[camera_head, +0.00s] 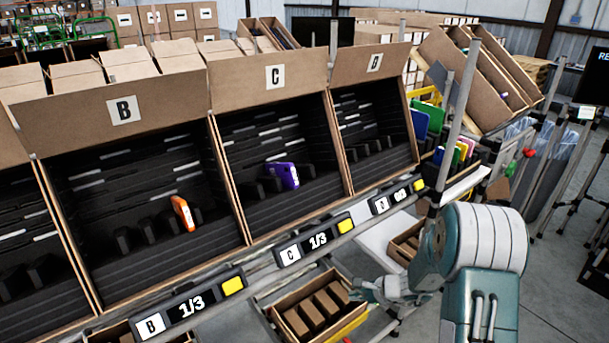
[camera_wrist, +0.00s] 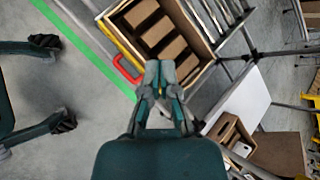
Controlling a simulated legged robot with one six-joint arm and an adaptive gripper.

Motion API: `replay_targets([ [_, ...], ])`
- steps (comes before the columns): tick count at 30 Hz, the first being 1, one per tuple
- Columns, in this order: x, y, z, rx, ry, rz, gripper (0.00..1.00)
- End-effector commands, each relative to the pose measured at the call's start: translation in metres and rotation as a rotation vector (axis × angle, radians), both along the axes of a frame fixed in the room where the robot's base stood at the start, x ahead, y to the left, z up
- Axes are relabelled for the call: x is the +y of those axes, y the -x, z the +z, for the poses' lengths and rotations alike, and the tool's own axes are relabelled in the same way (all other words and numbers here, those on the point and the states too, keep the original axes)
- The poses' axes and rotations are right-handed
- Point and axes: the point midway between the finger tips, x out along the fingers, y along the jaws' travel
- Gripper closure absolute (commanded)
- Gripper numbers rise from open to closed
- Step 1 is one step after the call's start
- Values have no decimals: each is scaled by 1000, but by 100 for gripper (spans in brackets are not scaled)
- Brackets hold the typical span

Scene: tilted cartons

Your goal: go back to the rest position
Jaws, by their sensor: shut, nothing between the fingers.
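My gripper (camera_wrist: 161,75) is shut and empty in the wrist view. It points down over the edge of a small carton (camera_wrist: 206,72) with brown dividers. In the head view my gripper (camera_head: 362,290) is small, at the right side of the same carton (camera_head: 283,326), below the shelf rail. My teal and white arm fills the lower right of that view. An orange item (camera_head: 183,214) stands in tilted carton B (camera_head: 70,138). A purple item (camera_head: 282,176) lies in tilted carton C (camera_head: 235,78).
Carton D (camera_head: 400,58) has no coloured item visible. Label displays (camera_head: 318,241) run along the front rail. A metal post (camera_head: 458,130) stands near my arm. In the wrist view, a red handle (camera_wrist: 127,70) is left of my gripper, and a green line (camera_wrist: 85,48) crosses open floor.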

Motion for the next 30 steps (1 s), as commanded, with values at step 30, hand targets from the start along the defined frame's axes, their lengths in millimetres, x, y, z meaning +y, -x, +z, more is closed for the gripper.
replay_targets([
  [30,25,205,267,-459,760,946,100],
])
